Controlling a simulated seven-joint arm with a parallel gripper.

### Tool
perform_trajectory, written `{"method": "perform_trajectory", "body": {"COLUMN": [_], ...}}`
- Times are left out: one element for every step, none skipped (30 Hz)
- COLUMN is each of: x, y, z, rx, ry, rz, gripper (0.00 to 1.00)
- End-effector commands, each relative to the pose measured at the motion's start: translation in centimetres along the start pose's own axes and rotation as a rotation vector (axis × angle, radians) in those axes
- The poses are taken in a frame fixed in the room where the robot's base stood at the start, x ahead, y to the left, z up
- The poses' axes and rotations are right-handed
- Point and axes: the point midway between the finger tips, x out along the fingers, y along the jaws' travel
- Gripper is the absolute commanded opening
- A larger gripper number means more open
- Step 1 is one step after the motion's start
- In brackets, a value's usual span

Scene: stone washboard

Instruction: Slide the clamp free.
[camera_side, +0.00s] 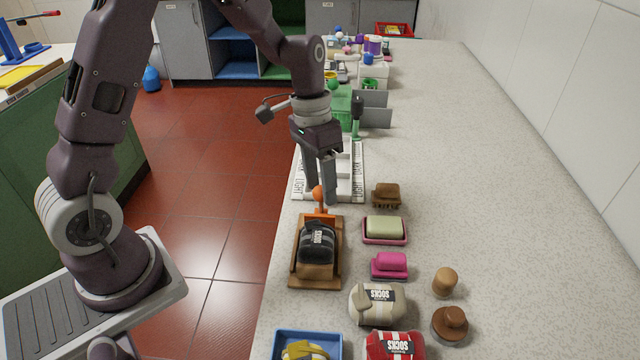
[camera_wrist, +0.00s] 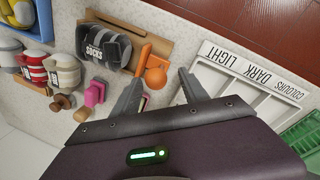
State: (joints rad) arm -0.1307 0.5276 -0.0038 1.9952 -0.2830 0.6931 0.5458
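An orange clamp (camera_side: 320,218) with a round knob lies across the near-tray end of a brown washboard (camera_side: 297,270). It also shows in the wrist view (camera_wrist: 142,56), its knob (camera_wrist: 155,77) toward my fingers. A rolled pair of black socks (camera_side: 317,243) lies on the board beside the clamp. My gripper (camera_side: 319,198) points down over the knob end. Its two fingers are apart, and in the wrist view (camera_wrist: 161,76) the knob shows between the fingertips with gaps at both sides. Nothing is held. How deep the fingers reach around the knob is unclear.
A white sorting tray (camera_side: 356,185) marked LIGHT, DARK and COLOURS stands behind the gripper. To the right are a brown brush (camera_side: 386,194), a soap dish (camera_side: 384,229) and a pink block (camera_side: 389,265). More socks and a blue tray (camera_side: 307,335) are in front.

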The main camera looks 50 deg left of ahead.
Motion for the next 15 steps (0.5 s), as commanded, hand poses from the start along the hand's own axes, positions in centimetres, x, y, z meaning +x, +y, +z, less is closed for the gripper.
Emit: {"method": "perform_trajectory", "body": {"x": [0.0,0.0,0.1,0.1,0.1,-0.1,-0.4,-0.8,-1.5,-2.2,-2.9,-3.7,-4.4,-4.9,-5.6], "y": [0.1,0.1,0.1,0.1,0.1,0.1,0.1,0.1,0.1,0.1,0.1,0.1,0.1,0.1,0.0], "z": [0.0,0.1,0.1,0.1,0.1,0.1,0.1,0.0,0.0,0.0,-0.1,-0.1,-0.1,0.0,0.0], "rx": [0.001,0.001,0.001,0.001,0.001,0.002,0.002,0.002,0.003,0.002,0.002,0.001,0.001,0.002,0.002], "ry": [-0.002,-0.002,-0.003,-0.003,-0.004,-0.003,-0.002,0.0,0.001,0.001,0.003,0.003,0.003,0.002,0.001], "rz": [0.001,0.001,0.002,0.002,0.002,0.002,0.002,0.001,0.001,0.0,-0.001,0.0,0.0,0.0,0.0], "gripper": [0.52,0.52,0.52,0.52,0.52,0.52,0.52,0.52,0.52,0.52,0.52,0.52,0.52,0.52,0.52]}}
